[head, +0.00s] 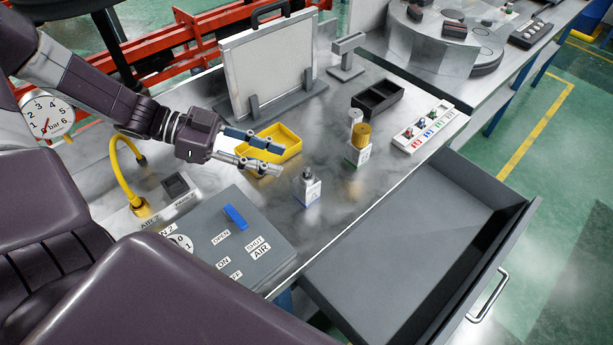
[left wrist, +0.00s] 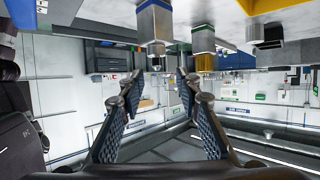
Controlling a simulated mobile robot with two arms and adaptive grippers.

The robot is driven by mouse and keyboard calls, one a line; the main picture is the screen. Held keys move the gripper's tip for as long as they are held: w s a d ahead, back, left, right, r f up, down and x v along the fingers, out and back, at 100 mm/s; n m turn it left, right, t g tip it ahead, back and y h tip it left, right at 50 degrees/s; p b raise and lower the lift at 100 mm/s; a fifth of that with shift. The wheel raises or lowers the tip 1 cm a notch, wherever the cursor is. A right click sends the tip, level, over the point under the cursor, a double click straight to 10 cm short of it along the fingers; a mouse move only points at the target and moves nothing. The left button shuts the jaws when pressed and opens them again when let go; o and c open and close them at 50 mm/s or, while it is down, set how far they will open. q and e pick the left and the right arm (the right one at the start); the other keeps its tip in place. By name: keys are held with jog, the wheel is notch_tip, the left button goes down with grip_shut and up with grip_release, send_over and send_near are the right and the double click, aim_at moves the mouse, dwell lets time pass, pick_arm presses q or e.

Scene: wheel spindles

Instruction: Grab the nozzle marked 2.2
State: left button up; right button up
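My left gripper (head: 277,160) is open and empty above the bench, just in front of the yellow tray. Its parted fingers also show in the left wrist view (left wrist: 160,98). A white block with a blue lower edge (head: 308,192) stands right of and below the gripper in the head view, with a small dark nozzle (head: 307,173) on top. A white rack (head: 423,126) at the right holds several small nozzles above red, blue and green labels. The markings are too small to read, so I cannot tell which nozzle is 2.2. My right gripper is not in view.
A green-edged block with a brass cylinder (head: 363,134), a grey cylinder (head: 355,117) and a black tray (head: 378,98) stand nearby. The yellow tray (head: 284,134) lies behind the gripper. A grey control box (head: 236,241) is at front left. An open drawer (head: 400,262) juts out at right.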

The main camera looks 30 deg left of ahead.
aim_at(300, 175)
pick_arm(q)
jog(key=x, duration=0.5)
jog(key=shift+s+d, duration=0.2)
jog(key=shift+d, duration=0.1)
jog(key=shift+w+d+f, duration=0.25)
jog(key=shift+w+d, duration=0.05)
jog(key=shift+d, duration=0.25)
grip_shut()
